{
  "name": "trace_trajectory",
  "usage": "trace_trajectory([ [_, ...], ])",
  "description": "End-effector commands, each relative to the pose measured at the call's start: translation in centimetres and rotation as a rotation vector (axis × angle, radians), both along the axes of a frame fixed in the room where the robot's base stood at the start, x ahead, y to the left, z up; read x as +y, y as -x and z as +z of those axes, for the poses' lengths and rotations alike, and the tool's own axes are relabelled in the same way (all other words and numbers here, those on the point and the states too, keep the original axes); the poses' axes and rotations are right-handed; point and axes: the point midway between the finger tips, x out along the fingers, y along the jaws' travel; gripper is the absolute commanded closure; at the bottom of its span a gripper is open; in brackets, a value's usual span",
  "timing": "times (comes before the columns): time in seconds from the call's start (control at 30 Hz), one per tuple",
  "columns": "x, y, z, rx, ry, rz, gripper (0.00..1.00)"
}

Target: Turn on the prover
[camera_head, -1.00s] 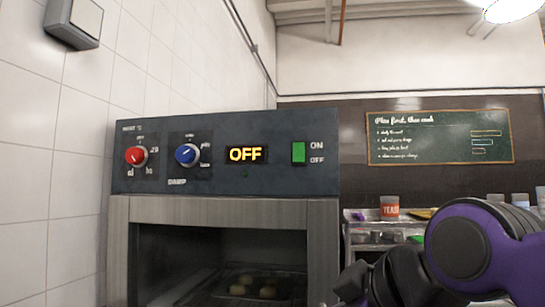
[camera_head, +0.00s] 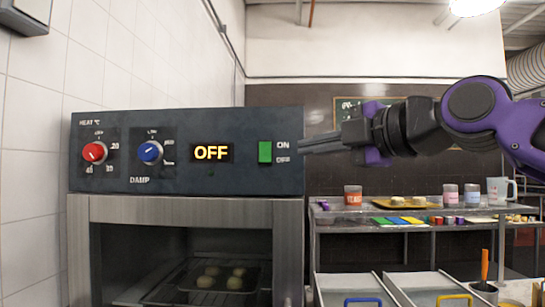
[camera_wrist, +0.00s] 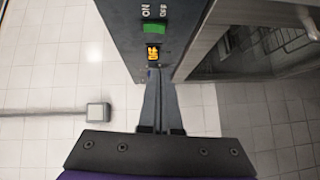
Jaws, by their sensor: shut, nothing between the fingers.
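The prover (camera_head: 225,180) stands at the left, with a dark control panel above a steel-framed chamber. Its display (camera_head: 211,152) reads OFF. A green switch (camera_head: 265,152), marked ON above and OFF below, sits right of the display; it also shows in the wrist view (camera_wrist: 154,28). My gripper (camera_head: 302,145) is shut and empty, pointing left, its tips by the panel's right edge at about switch height. In the wrist view, the fingers (camera_wrist: 160,72) lie together with their tips near the display. I cannot tell whether they touch the panel.
A red knob (camera_head: 94,152) and a blue knob (camera_head: 150,152) are on the panel's left. Buns (camera_head: 235,283) sit on a tray inside the prover. A shelf with jars (camera_head: 353,195) and a yellow tray (camera_head: 402,203) stands behind, right. A tiled wall is at left.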

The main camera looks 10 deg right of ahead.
Motion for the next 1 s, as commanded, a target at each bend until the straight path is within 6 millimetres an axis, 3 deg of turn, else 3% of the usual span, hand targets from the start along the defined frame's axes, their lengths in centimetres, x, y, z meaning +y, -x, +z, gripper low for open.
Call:
trace_trajectory([
  [0.27,0.9,-1.5,-0.2,0.003,0.002,0.002,1.00],
  [0.67,4.9,-9.0,-0.8,0.004,0.002,0.003,1.00],
  [1.0,3.6,-12.3,-1.3,0.002,-0.002,0.002,1.00],
])
